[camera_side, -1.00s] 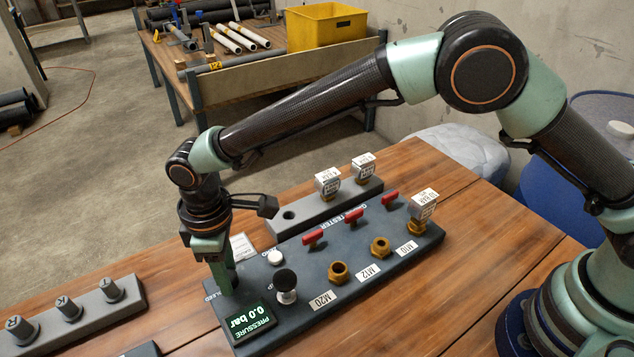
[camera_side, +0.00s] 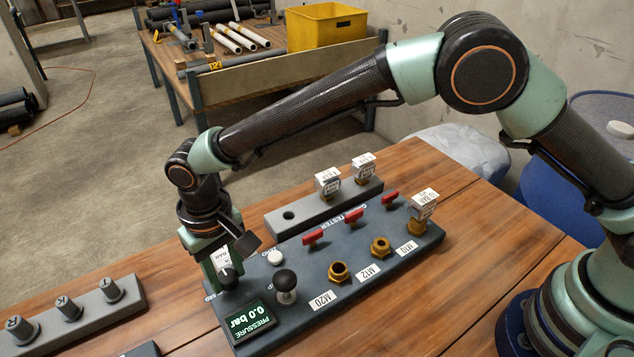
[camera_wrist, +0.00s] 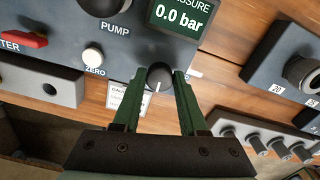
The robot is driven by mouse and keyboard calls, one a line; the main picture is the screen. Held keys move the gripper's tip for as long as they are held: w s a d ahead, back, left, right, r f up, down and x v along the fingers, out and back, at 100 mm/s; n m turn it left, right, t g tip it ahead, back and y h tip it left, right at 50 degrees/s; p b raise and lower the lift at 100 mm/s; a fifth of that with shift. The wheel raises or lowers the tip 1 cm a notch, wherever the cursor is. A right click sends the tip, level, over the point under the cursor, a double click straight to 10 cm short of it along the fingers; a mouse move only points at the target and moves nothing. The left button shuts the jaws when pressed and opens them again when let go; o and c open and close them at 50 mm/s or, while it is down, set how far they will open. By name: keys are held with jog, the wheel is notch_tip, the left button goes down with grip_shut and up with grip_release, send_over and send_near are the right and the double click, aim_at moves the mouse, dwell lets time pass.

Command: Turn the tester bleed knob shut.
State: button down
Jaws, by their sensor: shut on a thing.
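The bleed knob (camera_wrist: 158,74) is a round black knob with a white pointer line, at the end of the grey tester panel. In the wrist view the pointer line points down toward my gripper's palm. My gripper (camera_wrist: 160,78) has its two green fingers on either side of the knob and is shut on it. In the side view my gripper (camera_side: 222,274) reaches down at the panel's near left corner, and the knob (camera_side: 229,283) shows partly between the fingers. The pressure display (camera_side: 250,321) beside it reads 0.0 bar.
A black pump knob (camera_side: 286,280) and white zero button (camera_side: 275,258) stand close to my gripper. Red valve handles (camera_side: 354,216) and brass ports (camera_side: 339,272) lie farther along the panel. A grey rack with several pegs (camera_side: 67,307) is at the left.

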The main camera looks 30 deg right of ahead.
aim_at(227, 276)
jog(key=shift+m, duration=0.5)
jog(key=shift+c, duration=2.2)
grip_release()
notch_tip(227, 276, up, 12)
jog(key=shift+r, duration=0.1)
